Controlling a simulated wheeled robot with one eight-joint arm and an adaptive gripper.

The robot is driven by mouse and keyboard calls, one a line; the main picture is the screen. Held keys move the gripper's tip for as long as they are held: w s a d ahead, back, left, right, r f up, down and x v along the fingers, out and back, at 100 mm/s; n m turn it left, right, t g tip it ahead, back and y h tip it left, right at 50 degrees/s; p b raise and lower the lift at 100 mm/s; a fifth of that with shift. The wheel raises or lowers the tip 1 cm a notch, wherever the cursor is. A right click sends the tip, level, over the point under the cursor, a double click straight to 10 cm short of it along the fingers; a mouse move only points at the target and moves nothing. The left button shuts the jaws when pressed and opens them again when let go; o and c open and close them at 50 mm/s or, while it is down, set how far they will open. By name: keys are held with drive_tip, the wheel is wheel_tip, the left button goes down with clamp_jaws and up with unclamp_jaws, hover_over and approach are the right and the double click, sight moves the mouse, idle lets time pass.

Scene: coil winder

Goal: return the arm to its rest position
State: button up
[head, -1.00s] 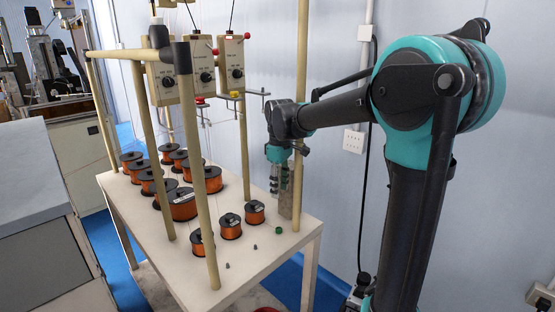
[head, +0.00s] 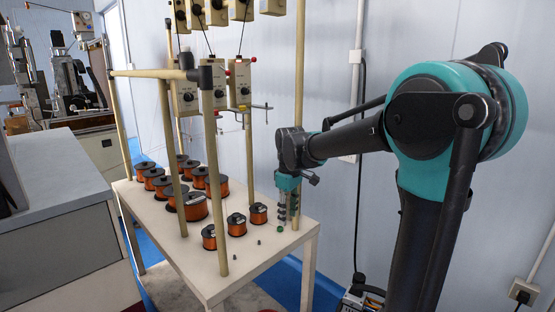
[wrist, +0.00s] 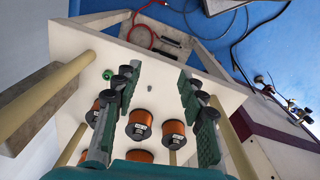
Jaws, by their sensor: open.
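My gripper (head: 289,217) hangs over the right back part of the white table (head: 265,252), beside a tan post, in the head view. In the wrist view my gripper (wrist: 156,105) shows two long green and grey fingers spread well apart, with nothing between them but the table and spools below. My arm stands folded at the elbow on the right of the head view.
Several orange wire spools (head: 236,226) stand on the table. A grey cabinet (head: 75,165) stands at left. The pale wall (head: 340,75) is close behind my arm.

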drive_tip(key=s+d+f+m+t, duration=0.3)
drive_tip(key=s+d+f+m, duration=0.7)
drive_tip(key=s+d+f, duration=0.5)
drive_tip(key=s, duration=0.3)
drive_tip(key=shift+s+d+f+m+t, duration=0.2)
drive_tip(key=shift+s+d+m+t, duration=0.15)
drive_tip(key=shift+m+t, duration=0.05)
drive_tip(key=shift+c, duration=0.6)
